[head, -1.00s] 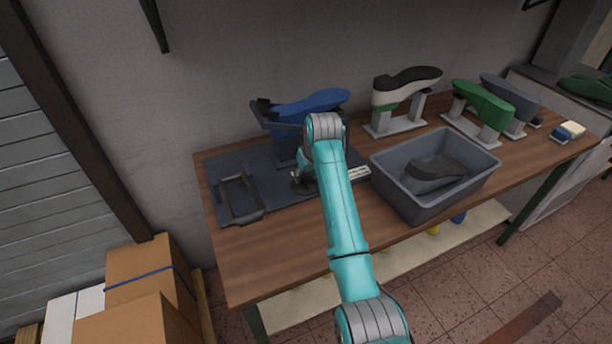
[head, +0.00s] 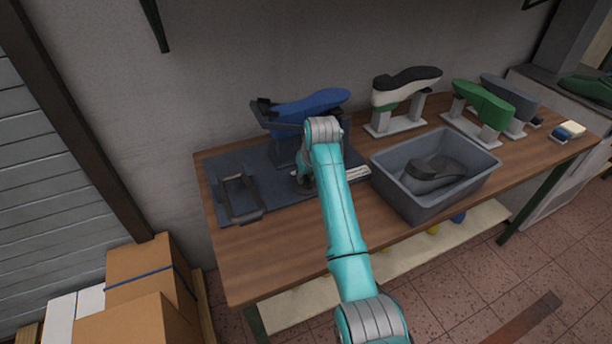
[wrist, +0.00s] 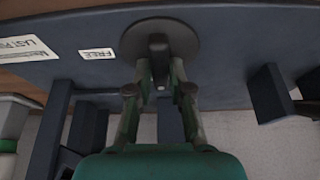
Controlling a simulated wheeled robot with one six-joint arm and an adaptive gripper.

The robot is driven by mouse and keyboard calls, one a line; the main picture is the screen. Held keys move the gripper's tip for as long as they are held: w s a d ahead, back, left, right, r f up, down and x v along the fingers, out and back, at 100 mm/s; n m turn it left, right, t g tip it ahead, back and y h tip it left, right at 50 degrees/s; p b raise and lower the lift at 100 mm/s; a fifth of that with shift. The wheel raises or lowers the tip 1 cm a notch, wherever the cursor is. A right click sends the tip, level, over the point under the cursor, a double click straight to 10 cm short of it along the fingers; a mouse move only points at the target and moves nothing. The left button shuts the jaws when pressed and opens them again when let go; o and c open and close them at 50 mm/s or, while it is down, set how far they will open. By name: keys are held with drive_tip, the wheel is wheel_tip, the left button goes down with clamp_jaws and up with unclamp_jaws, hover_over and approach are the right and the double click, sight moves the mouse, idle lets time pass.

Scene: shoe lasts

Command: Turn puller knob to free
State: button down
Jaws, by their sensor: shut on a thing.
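The puller knob (wrist: 158,45) is a dark bar handle on a round dark disc, seen in the wrist view at the top middle. My gripper (wrist: 158,72) is shut on the knob's bar, with one finger on each side. A small white label reading FREE (wrist: 97,54) lies on the plate to the left of the disc. The dark puller plate (head: 240,163) lies on the bench in the head view.
A blue last (head: 312,103) sits on the puller's stand behind my wrist. A grey bin (head: 427,205) holding a dark last stands to the right. A dark frame handle (head: 240,212) rises at the plate's left. Other lasts on stands (head: 405,88) are at the back right.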

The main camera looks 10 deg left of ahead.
drive_tip(key=m+h, duration=0.1)
drive_tip(key=m, duration=0.3)
drive_tip(key=shift+a+m+t+h, duration=0.2)
drive_tip(key=shift+m+t+h, duration=0.2)
drive_tip(key=m, duration=0.2)
drive_tip(key=m+h, duration=0.1)
drive_tip(key=m, duration=0.1)
drive_tip(key=shift+a+h, duration=0.2)
drive_tip(key=shift+h, duration=0.1)
drive_tip(key=m+h, duration=0.1)
drive_tip(key=m, duration=0.2)
drive_tip(key=m+h, duration=0.1)
drive_tip(key=m, duration=0.1)
drive_tip(key=shift+a+m+g, duration=0.15)
drive_tip(key=shift+m+g, duration=0.25)
drive_tip(key=shift+w+m+g+h, duration=0.1)
drive_tip(key=shift+m+g+h, duration=0.3)
drive_tip(key=shift+m, duration=1.1)
drive_tip(key=c, duration=1.1)
unclamp_jaws()
drive_tip(key=shift+o, duration=0.2)
